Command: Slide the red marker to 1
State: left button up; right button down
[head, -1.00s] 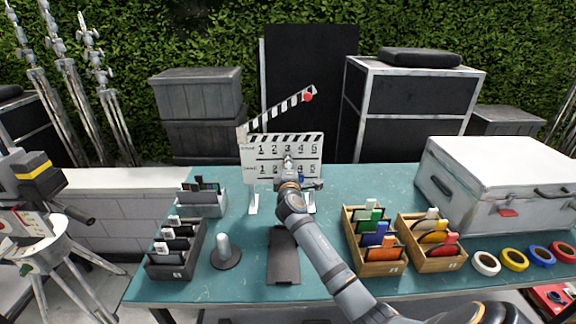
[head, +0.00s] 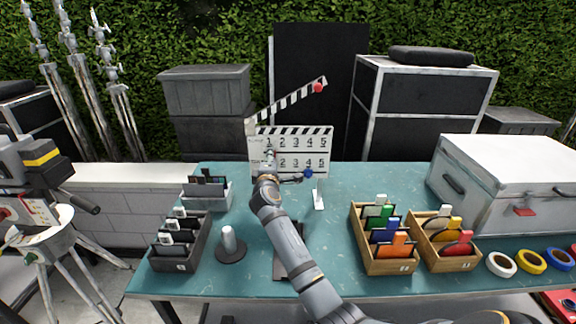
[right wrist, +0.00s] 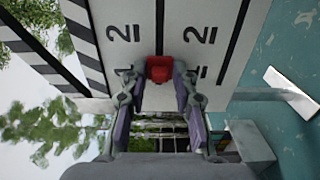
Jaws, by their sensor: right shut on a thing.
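The white clapperboard (head: 320,146) stands upright on the teal table, with two rows of numbers 1 to 5. My right gripper (head: 268,162) is at the board's left part, and hides some of it. In the right wrist view my right gripper (right wrist: 159,82) is shut on the red marker (right wrist: 159,68), which lies between the two number rows. Both 2s (right wrist: 123,33) show clear of it, and partly hidden digits beside the fingers look level with the marker. The blue marker (head: 308,173) shows at the board's lower edge. My left gripper is not in view.
Black and wooden boxes of cards (head: 383,262) stand to the left and right on the table. A grey peg on a round base (head: 230,244) stands left of my arm. A white case (head: 500,150) and tape rolls are at the right.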

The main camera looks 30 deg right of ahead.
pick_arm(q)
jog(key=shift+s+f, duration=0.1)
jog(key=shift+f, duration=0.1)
pick_arm(e)
jog(key=shift+w+a+r, duration=0.1)
jog(key=shift+a, duration=0.35)
jog(key=c, duration=1.5)
grip_release()
jog(key=shift+w, duration=0.1)
jog(key=shift+c, duration=0.2)
jog(key=shift+o, duration=1.3)
jog(key=shift+w, duration=0.15)
jog(key=v, duration=0.7)
jog(key=shift+s, duration=0.3)
jog(key=shift+a, duration=0.15)
